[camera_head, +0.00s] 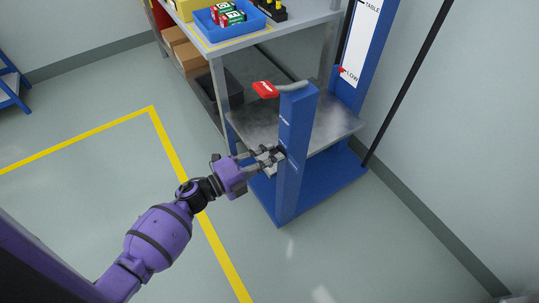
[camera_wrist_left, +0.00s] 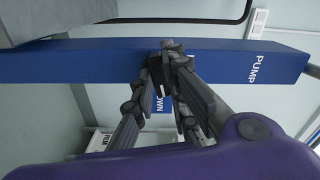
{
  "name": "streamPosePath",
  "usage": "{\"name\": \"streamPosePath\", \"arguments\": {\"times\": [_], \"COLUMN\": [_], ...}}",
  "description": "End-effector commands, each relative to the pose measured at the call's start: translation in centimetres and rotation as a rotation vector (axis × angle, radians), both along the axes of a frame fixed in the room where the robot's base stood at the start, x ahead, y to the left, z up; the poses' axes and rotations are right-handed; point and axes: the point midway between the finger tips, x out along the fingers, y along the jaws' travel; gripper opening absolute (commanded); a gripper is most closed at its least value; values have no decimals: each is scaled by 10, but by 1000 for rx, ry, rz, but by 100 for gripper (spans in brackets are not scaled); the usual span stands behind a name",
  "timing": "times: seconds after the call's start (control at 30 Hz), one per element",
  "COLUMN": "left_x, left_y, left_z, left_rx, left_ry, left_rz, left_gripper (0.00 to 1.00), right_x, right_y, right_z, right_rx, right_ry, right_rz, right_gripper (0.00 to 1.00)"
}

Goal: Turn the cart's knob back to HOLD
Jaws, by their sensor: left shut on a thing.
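The cart has a blue front post (camera_head: 294,170), a grey metal platform (camera_head: 336,133) and a blue base. My left gripper (camera_head: 277,154) reaches the post's left side about midway up and is shut on the dark knob there. In the left wrist view the gripper (camera_wrist_left: 170,58) has its fingers around the dark knob (camera_wrist_left: 156,73), which is mostly hidden. The blue post (camera_wrist_left: 90,62) crosses that view, with "PUMP" at its right; "DOWN" shows just below the fingertips. No HOLD mark is readable, so I cannot tell the knob's setting. My right gripper is not in view.
A red-ended handle (camera_head: 266,89) sticks out at the post top. Behind is a workbench (camera_head: 250,36) with a blue bin (camera_head: 208,23). A white height scale (camera_head: 360,40) reads "TABLE" and "LOW", with a red pointer near LOW. Floor left of the cart is clear.

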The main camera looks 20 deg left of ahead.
Motion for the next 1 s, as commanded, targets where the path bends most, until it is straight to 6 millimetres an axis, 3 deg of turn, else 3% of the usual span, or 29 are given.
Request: {"name": "streamPosePath", "arguments": {"times": [0.3, 1.0], "left_x": [0, 0], "left_y": [1, 1], "left_z": [2, 1], "left_rx": [-231, -753], "left_ry": [183, 590], "left_rz": [0, 1], "left_gripper": [0, 0], "right_x": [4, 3], "right_y": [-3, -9], "right_z": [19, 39], "right_rx": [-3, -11], "right_ry": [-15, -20], "right_rz": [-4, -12], "right_gripper": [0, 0]}}
